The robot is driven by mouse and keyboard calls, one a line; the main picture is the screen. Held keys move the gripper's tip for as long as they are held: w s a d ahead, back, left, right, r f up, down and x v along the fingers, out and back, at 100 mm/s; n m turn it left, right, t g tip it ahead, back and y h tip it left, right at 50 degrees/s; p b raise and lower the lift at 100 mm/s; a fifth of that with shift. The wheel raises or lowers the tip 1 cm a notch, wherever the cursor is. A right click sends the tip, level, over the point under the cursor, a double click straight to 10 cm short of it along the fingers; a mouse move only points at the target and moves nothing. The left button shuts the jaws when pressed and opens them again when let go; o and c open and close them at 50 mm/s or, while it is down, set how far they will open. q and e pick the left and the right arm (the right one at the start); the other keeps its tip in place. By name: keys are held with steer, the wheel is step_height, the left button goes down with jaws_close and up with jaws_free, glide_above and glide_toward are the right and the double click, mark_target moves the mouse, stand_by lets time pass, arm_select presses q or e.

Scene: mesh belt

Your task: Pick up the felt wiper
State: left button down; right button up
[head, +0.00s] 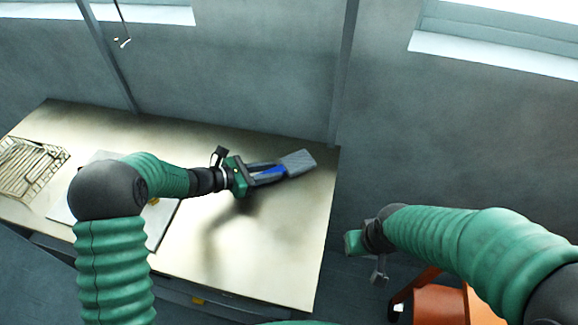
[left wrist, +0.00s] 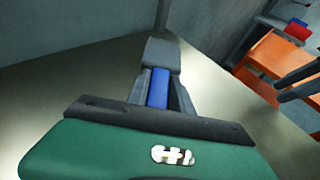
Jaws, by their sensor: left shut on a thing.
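The felt wiper has a grey felt block (head: 298,162) and a blue handle (head: 268,175). My left gripper (head: 270,173) is shut on the blue handle. The wiper is held above the right part of the table, with its grey block pointing to the right, away from the gripper. In the left wrist view the blue handle (left wrist: 158,88) sits between the two dark fingers, and the grey block (left wrist: 161,53) lies beyond the fingertips. My right gripper (head: 378,272) hangs to the right of the table; its fingers are too small and dark to judge.
The pale table (head: 270,255) is mostly bare around the left gripper. A wire basket (head: 30,168) stands at the far left. A flat light board (head: 160,222) lies under my left arm. An orange object (head: 440,303) stands on the floor at the lower right.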

arm_select(q)
steer(key=shift+a+r, duration=0.1)
steer(key=shift+r, duration=0.25)
steer(key=r, duration=0.3)
steer(key=shift+s+a, duration=0.1)
steer(key=shift+s, duration=0.1)
steer(key=s+a, duration=0.1)
steer(key=s, duration=0.4)
steer(key=s+a+r, duration=0.1)
steer(key=s, duration=0.4)
steer(key=s+a+b, duration=0.1)
steer(key=s, duration=0.4)
steer(key=shift+s+a+r, duration=0.1)
steer(key=shift+a+r, duration=0.05)
steer(key=shift+a, duration=0.2)
